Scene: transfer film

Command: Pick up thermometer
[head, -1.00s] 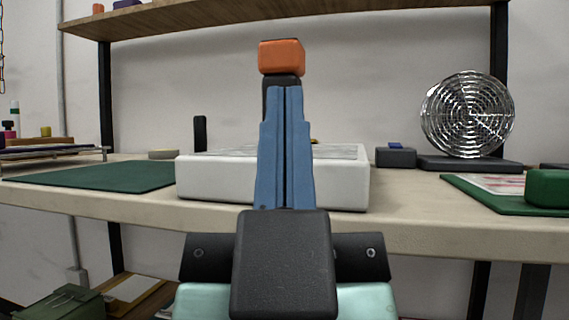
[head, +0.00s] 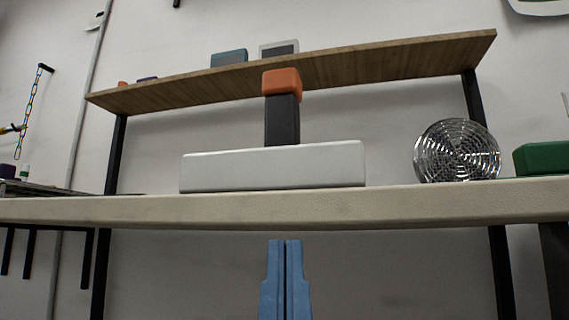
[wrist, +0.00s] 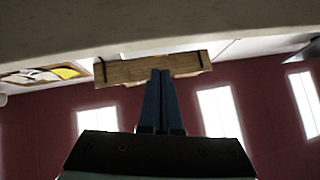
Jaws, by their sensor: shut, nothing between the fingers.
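I cannot make out a thing that is surely the thermometer. An upright black object with an orange top (head: 281,83) stands behind the white box in the head view; what it is I cannot tell. My gripper (head: 285,242) shows as two blue fingers pressed together, pointing up, below the front edge of the table in the picture. In the wrist view the fingertips (wrist: 162,72) are also together, with nothing between them. They overlap a wooden piece with dark bands (wrist: 150,70) in that picture; I see no contact.
The table's pale front edge (head: 400,208) spans the head view above my fingers. On the table are a white box (head: 272,167), a round metal grille (head: 457,151) and a green object (head: 541,158). A wooden shelf (head: 400,66) hangs behind, bearing small boxes.

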